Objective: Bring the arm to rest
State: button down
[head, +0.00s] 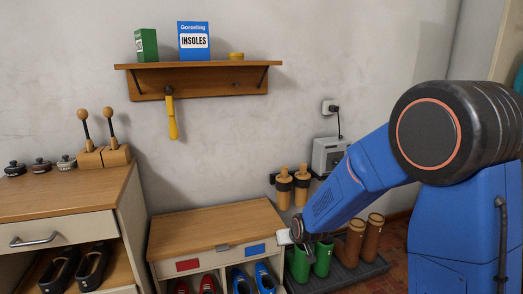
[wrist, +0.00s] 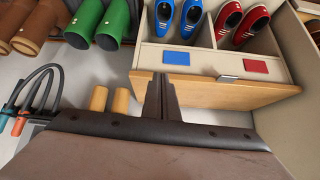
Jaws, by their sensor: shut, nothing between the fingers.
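My blue arm (head: 348,185) reaches down and left from the right side of the head view. Its end is at the right front corner of the low shoe bench (head: 220,228). In the wrist view my gripper (wrist: 161,82) has its two dark fingers together with nothing between them. The fingers show against the bench's wooden top and front edge; I cannot tell whether they touch it. In the head view the fingertips are too small to make out.
Blue shoes (head: 254,278) and red shoes (head: 197,284) stand in the bench's compartments. Green boots (head: 322,257) and brown boots (head: 357,240) stand on a dark tray to the right. A drawer cabinet (head: 70,207) is at left. A wall shelf (head: 200,66) hangs above the bench.

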jog(key=s+d+r, duration=0.6)
jog(key=s+r, duration=0.1)
jog(key=r, duration=0.2)
jog(key=s+d+r+m+g, duration=0.1)
jog(key=s+d+r, duration=0.2)
jog(key=s, duration=0.8)
jog(key=s+d+r+m+g+h, duration=0.1)
jog(key=s+d+r, duration=0.2)
jog(key=s+d, duration=0.3)
jog(key=s+d+r+h, duration=0.1)
jog(key=s+d+r, duration=0.2)
jog(key=s, duration=1.2)
jog(key=shift+s+d+r+m+g, duration=0.2)
jog(key=shift+s+d+m+g, duration=0.2)
jog(key=shift+d, duration=0.45)
